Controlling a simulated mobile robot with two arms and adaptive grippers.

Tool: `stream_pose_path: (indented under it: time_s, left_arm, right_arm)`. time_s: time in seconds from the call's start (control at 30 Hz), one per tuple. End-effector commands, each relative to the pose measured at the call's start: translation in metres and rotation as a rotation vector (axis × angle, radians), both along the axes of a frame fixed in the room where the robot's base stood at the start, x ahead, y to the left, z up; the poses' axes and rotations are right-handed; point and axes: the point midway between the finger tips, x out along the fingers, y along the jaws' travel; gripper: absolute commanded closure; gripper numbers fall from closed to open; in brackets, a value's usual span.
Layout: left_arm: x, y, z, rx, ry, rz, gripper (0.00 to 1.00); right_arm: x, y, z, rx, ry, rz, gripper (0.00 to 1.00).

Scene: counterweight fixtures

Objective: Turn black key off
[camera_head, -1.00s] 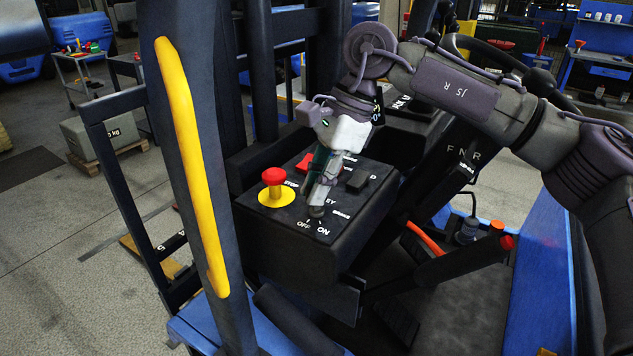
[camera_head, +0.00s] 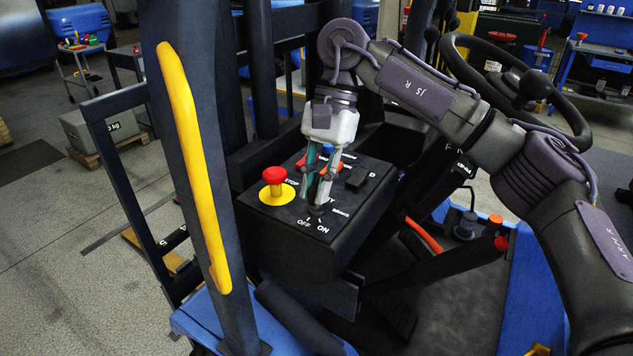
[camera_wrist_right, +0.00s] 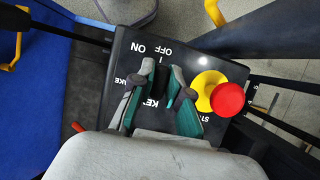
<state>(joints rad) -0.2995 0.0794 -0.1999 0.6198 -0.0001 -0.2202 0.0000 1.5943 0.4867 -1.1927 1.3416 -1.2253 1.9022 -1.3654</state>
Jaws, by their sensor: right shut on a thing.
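The black key (camera_wrist_right: 158,80) stands on the black control panel (camera_head: 275,213), beside the printed words ON and OFF. In the right wrist view it is a dark upright shape between the fingers, with its long side pointing roughly toward the OFF print. My right gripper (camera_head: 316,203) reaches down from above and is shut on the key. Its grey and green fingers (camera_wrist_right: 156,90) lie on both sides of it. In the head view the fingers mostly hide the key. My left gripper is not in view.
A red mushroom button (camera_head: 274,175) on a yellow base sits just left of the key. A black switch (camera_head: 357,178) lies to its right. A yellow handrail (camera_head: 192,165) on a dark post stands at left. A steering wheel (camera_head: 520,85) is at upper right.

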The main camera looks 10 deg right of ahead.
Motion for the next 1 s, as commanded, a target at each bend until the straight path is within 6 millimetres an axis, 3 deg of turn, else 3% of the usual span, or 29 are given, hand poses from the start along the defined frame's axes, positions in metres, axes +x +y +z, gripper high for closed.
stream_pose_path:
  time_s: [0.43, 0.47, 0.6, 1.0]
  left_arm:
    - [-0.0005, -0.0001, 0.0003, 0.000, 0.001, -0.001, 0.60]
    - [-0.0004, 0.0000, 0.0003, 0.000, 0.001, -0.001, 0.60]
    - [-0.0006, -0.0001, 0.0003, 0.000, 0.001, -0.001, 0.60]
    - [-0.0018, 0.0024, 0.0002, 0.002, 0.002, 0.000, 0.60]
  right_arm:
    - [0.0004, -0.0001, 0.0006, 0.000, -0.003, 0.011, 1.00]
    - [0.0004, -0.0001, 0.0006, 0.000, -0.003, 0.011, 0.81]
    - [0.0004, -0.0001, 0.0005, 0.001, -0.002, 0.010, 0.59]
    - [0.0028, -0.0021, 0.0076, 0.000, -0.003, 0.008, 0.59]
